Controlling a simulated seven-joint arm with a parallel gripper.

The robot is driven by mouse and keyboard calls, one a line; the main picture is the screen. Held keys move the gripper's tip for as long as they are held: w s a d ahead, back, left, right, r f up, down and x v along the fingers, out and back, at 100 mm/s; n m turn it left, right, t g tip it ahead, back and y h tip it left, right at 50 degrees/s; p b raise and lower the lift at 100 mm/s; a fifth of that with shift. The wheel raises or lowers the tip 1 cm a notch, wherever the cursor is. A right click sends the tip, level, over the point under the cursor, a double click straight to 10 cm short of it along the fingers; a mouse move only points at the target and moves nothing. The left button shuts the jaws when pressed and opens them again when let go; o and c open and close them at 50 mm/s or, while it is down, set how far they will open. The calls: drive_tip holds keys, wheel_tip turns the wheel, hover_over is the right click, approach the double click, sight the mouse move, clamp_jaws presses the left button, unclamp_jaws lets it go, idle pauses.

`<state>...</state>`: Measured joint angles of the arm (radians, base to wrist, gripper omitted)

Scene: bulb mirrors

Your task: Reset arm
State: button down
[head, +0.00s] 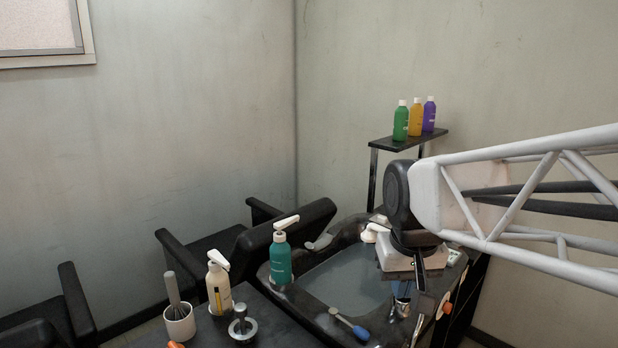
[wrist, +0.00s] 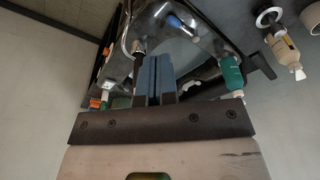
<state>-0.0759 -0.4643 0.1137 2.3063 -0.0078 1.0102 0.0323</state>
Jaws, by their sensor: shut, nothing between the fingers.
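My gripper (wrist: 154,60) is shut and empty; its two blue fingers lie side by side in the wrist view. In the head view my arm reaches in from the right and its wrist hangs above the right side of the black wash basin (head: 275,283). The fingers are hard to make out there against the basin and faucet (head: 402,298). The basin also shows in the wrist view, beyond the fingers.
Green (head: 400,122), yellow (head: 415,118) and purple bottles (head: 429,115) stand on a shelf behind.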

drive_tip(key=s+d+f, duration=0.3)
drive_tip(key=s+f, duration=0.2)
drive_tip(key=s, duration=0.6)
drive_tip(key=shift+d+f+m+t, duration=0.2)
drive_tip(key=shift+f+m+t, duration=0.1)
drive_tip(key=shift+f+m, duration=0.1)
